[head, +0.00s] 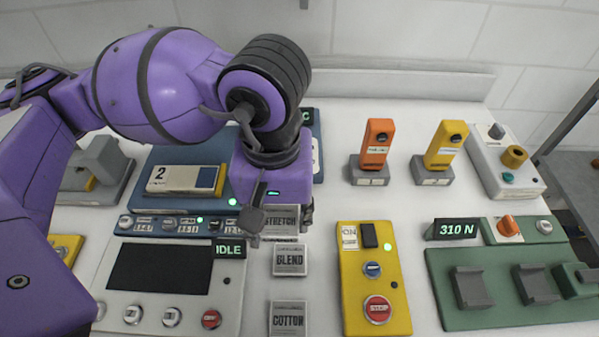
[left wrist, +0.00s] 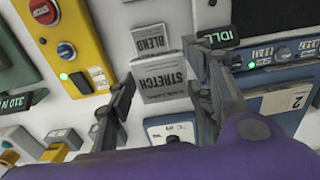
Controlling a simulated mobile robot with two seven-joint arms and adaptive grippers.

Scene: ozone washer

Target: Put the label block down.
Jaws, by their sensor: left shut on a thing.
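The grey label block marked STRETCH (head: 283,217) is between the fingers of my left gripper (head: 279,226), which is shut on it. In the left wrist view the block (left wrist: 162,78) shows its printed face between the two dark fingers of the gripper (left wrist: 160,68). I cannot tell whether its underside touches the white worktop. Similar grey blocks marked BLEND (head: 290,259) and COTTON (head: 289,319) lie in a column nearer the front. My right gripper is not in view.
A panel with a dark screen and IDLE sign (head: 160,268) is left of the blocks. A yellow control box (head: 375,290) is to their right. A green fixture (head: 505,300) stands farther right. Orange (head: 377,143) and yellow (head: 445,145) upright pieces stand behind. Bare worktop lies between them.

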